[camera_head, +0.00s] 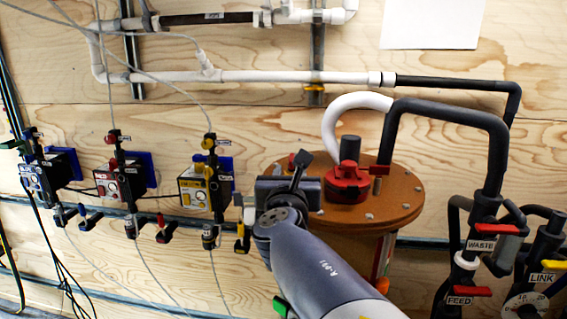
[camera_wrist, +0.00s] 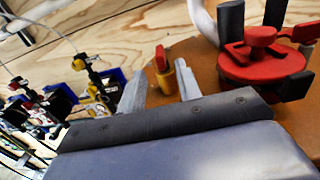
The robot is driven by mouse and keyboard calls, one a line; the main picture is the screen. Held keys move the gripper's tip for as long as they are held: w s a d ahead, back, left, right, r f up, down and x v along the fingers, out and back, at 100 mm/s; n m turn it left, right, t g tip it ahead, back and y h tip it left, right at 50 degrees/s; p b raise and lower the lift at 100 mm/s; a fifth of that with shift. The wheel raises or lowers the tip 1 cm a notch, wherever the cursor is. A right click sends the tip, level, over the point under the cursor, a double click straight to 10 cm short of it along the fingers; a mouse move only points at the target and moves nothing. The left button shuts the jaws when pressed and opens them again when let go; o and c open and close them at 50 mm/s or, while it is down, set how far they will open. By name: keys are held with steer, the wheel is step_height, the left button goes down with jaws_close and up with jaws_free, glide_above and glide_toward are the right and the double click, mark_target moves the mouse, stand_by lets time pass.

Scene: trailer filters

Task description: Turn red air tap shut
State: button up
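My gripper (camera_wrist: 160,70) is open, its two grey fingers apart with nothing held. In the head view my gripper (camera_head: 287,188) is in front of the round brown lid (camera_head: 395,217). In the wrist view a small red-topped yellow fitting (camera_wrist: 164,72) stands at the lid's edge, beyond and between the fingers; a gap or contact cannot be told. A red tap (camera_head: 110,138) sits above the middle wall unit (camera_head: 108,185), left of and apart from my gripper. Which red part is the air tap is not clear from the pictures.
Yellow-marked (camera_head: 194,190) and blue-marked (camera_head: 38,178) units hang on the plywood wall. Red WASTE (camera_head: 494,229) and FEED (camera_head: 469,290) valves and dark pipes crowd the right.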

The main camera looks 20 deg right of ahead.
mark_target(291, 165)
steer(key=x, duration=0.7)
steer(key=shift+c, duration=0.5)
jaws_close()
